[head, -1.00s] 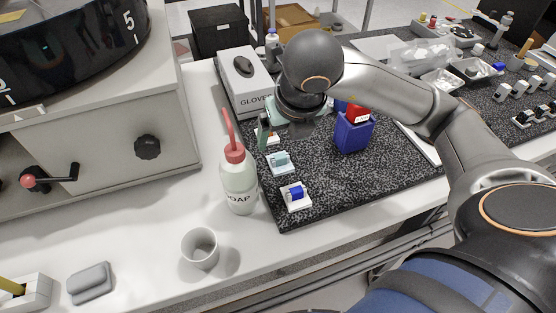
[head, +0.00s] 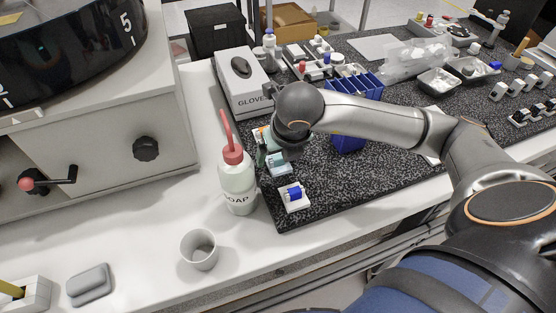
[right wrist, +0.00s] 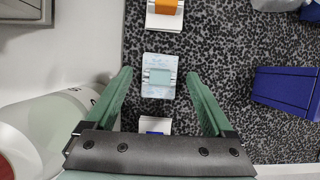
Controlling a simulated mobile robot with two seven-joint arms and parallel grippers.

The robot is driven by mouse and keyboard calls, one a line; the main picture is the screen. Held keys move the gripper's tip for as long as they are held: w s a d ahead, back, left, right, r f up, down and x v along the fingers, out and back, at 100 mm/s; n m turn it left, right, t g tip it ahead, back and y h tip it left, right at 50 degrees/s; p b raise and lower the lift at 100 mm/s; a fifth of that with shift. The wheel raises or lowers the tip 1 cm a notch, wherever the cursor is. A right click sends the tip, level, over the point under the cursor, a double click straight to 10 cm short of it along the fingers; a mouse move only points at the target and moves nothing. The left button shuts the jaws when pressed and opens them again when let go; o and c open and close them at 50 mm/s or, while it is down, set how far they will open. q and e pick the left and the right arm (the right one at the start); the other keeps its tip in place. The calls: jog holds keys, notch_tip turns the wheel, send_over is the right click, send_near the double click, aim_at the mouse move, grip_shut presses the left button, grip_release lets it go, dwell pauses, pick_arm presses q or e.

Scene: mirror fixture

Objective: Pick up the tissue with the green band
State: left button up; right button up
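The tissue with the green band (head: 279,165) is a small pale folded piece on the speckled dark mat, in the middle of a short row. In the right wrist view the same tissue (right wrist: 159,92) lies flat between the lines of the two fingers, with mat showing on both sides. My right gripper (right wrist: 159,74) is open and empty, its green fingers pointing down at it. In the head view my right gripper (head: 272,156) hangs over the row and partly hides it. Its height above the tissue is hard to tell. My left gripper is out of view.
The soap bottle (head: 238,180) stands close on the left. A blue bin (right wrist: 288,88) is to the right; a glove box (head: 243,85) stands behind.

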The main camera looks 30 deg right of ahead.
aim_at(279, 159)
grip_shut()
dwell(0.5)
jog(key=shift+r, duration=0.1)
notch_tip(279, 159, up, 10)
dwell(0.4)
jog(key=c, duration=0.7)
grip_release()
jog(key=c, duration=0.6)
